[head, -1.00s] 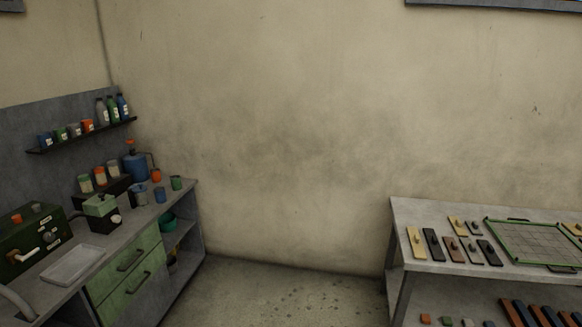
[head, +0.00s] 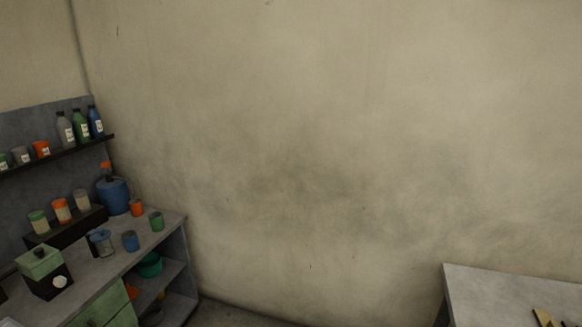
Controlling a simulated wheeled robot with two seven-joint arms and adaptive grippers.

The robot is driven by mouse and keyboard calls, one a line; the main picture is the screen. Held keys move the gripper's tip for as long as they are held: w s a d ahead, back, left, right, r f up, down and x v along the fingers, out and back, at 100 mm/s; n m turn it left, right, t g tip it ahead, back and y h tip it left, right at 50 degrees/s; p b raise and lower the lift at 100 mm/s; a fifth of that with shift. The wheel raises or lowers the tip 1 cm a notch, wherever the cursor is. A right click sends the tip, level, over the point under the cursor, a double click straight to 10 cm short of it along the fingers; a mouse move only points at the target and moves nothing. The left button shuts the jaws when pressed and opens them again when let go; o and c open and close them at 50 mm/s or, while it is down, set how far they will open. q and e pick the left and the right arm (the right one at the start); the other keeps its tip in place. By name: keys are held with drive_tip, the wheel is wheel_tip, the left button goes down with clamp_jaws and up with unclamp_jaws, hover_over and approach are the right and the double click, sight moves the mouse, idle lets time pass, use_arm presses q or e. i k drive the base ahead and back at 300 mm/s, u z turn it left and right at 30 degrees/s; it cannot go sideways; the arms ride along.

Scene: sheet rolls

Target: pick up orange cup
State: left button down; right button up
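A small orange cup (head: 137,208) stands upright on the grey counter (head: 166,221), beside the blue jug and behind the blue and green cups. Another orange cup (head: 41,149) with a pale label stands on the wall shelf (head: 62,152) at the far left. I cannot tell from the picture which of the two the task means. Neither of my grippers is in view.
A blue jug (head: 114,197), a blue cup (head: 130,241), a green cup (head: 157,221) and a grey mug (head: 101,243) crowd the counter near the orange cup. A grey table (head: 490,290) stands at the lower right. Bare wall lies between.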

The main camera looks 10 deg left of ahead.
sight(136, 205)
drive_tip(key=u, duration=0.3)
drive_tip(key=i, duration=1.95)
drive_tip(key=u, duration=1.35)
drive_tip(key=i, duration=1.5)
drive_tip(key=u, duration=0.95)
